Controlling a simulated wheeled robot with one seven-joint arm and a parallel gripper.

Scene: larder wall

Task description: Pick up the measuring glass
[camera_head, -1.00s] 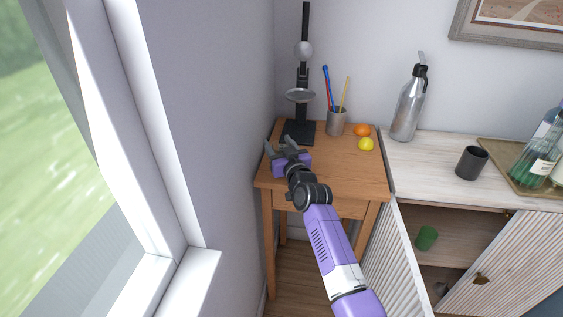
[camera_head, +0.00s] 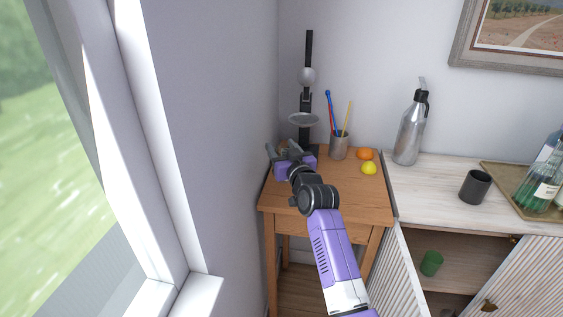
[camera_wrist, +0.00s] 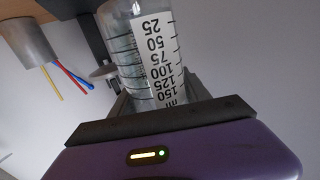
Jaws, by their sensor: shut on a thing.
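The measuring glass (camera_wrist: 125,45) is a clear cylinder with a white printed scale. It fills the upper middle of the wrist view, upside down in that picture, between the fingers. My gripper (camera_head: 283,150) is over the back left of the small wooden table, left of the black stand. In the wrist view my gripper (camera_wrist: 152,90) is shut on the glass. In the head view the glass is mostly hidden by my gripper. I cannot tell whether its base touches the table.
A black stand (camera_head: 307,100) with a round dish is close to my gripper. A metal pencil cup (camera_head: 339,147), an orange (camera_head: 365,154) and a lemon (camera_head: 369,168) are on the wooden table (camera_head: 340,195). A wall is close on the left. A steel flask (camera_head: 411,130) is at right.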

